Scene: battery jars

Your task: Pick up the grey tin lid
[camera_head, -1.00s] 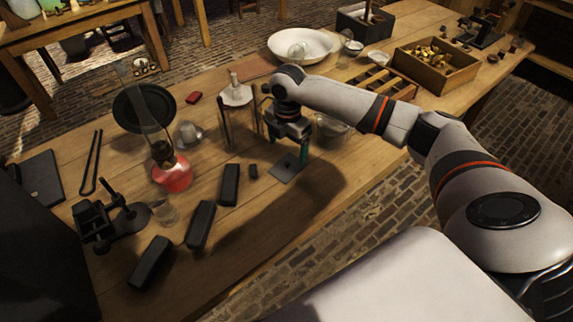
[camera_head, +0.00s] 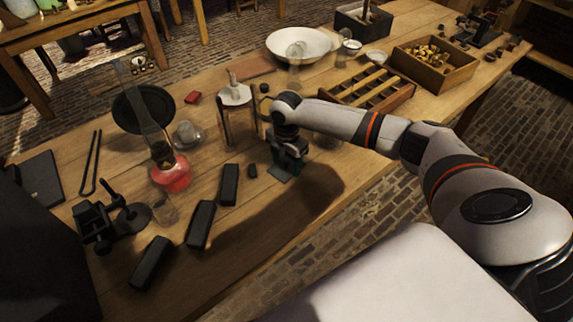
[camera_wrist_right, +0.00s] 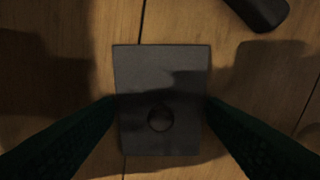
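The grey tin lid is a flat, dark grey square plate on the wooden table, filling the middle of the right wrist view (camera_wrist_right: 140,70). A dark round spot, a hole or a knob, shows on it. In the head view the lid (camera_head: 277,178) is mostly hidden under my right gripper. My right gripper (camera_head: 289,162) points down over it. In the right wrist view its green fingers (camera_wrist_right: 162,103) are apart, one at each side edge of the lid; I cannot tell whether they touch it. My left gripper is not in view.
Black bars (camera_head: 200,224) lie left of the lid, with a small dark block (camera_head: 252,171) closer. A stand with a white top (camera_head: 236,95) rises behind. A red-based oil lamp (camera_head: 172,178) stands further left. A divided wooden tray (camera_head: 370,88) lies behind my arm.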

